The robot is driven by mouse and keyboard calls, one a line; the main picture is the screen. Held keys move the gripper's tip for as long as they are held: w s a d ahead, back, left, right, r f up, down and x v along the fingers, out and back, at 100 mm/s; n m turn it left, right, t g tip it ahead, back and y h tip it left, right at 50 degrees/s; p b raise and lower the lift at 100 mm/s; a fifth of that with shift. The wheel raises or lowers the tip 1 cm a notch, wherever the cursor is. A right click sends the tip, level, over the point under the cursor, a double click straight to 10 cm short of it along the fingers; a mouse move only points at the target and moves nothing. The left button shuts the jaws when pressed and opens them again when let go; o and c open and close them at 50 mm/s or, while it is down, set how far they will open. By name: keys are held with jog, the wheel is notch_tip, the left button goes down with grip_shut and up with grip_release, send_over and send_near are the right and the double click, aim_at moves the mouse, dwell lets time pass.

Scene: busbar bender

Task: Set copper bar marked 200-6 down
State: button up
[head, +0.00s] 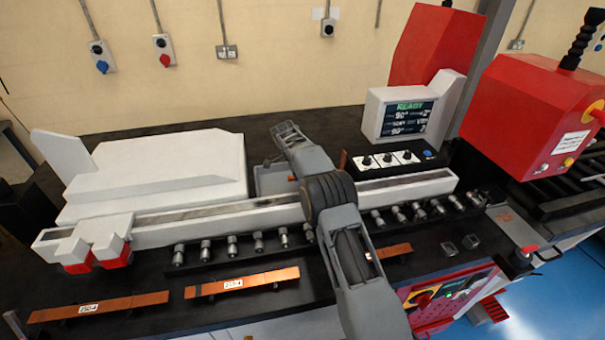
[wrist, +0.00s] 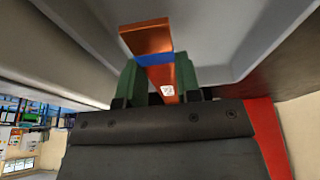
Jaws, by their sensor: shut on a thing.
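In the wrist view my gripper (wrist: 157,78) is shut on a copper bar (wrist: 148,38), with a green finger on each side. The bar has a blue band and a small white label, too small to read. Its copper end points away from the gripper toward light grey walls (wrist: 225,25) that look like the inside of a tray. I cannot tell whether the bar touches them. In the head view my arm reaches over the machine to a grey tray (head: 268,180) behind the long rail. My arm hides most of the held bar and the fingers there.
Two labelled copper bars (head: 150,300) (head: 262,278) lie along the front edge, and another (head: 392,251) is partly behind my arm. The white rail (head: 200,224) and a row of metal pins (head: 258,241) lie between. A screen (head: 408,116) and red machine (head: 525,115) stand right.

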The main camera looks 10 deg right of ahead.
jog(key=shift+f, duration=0.1)
jog(key=shift+f+b, duration=0.45)
jog(key=shift+f, duration=0.05)
jog(key=o, duration=1)
